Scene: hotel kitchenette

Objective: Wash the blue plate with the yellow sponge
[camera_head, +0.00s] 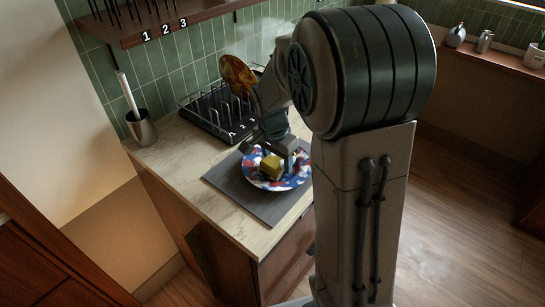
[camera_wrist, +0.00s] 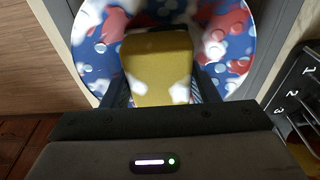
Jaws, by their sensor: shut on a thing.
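The blue plate (camera_head: 290,181), patterned with red and white patches, lies on a dark grey mat (camera_head: 237,188) on the counter. In the wrist view the plate (camera_wrist: 92,60) carries pale round spots that look like suds or drops. The yellow sponge (camera_head: 271,166) is over the plate; in the wrist view the sponge (camera_wrist: 155,75) has white foam-like patches. My gripper (camera_wrist: 160,92) is shut on the sponge, one finger on each side. In the head view my gripper (camera_head: 277,150) is over the plate, partly hidden by my arm. Whether the sponge touches the plate is hard to tell.
A black dish rack (camera_head: 215,118) numbered 1, 2, 3 stands behind the mat, with an orange-brown plate (camera_head: 238,75) upright in it. A metal cup (camera_head: 142,128) with a white-handled tool stands at the left. A numbered wooden shelf (camera_head: 130,30) hangs above. The counter's front left is clear.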

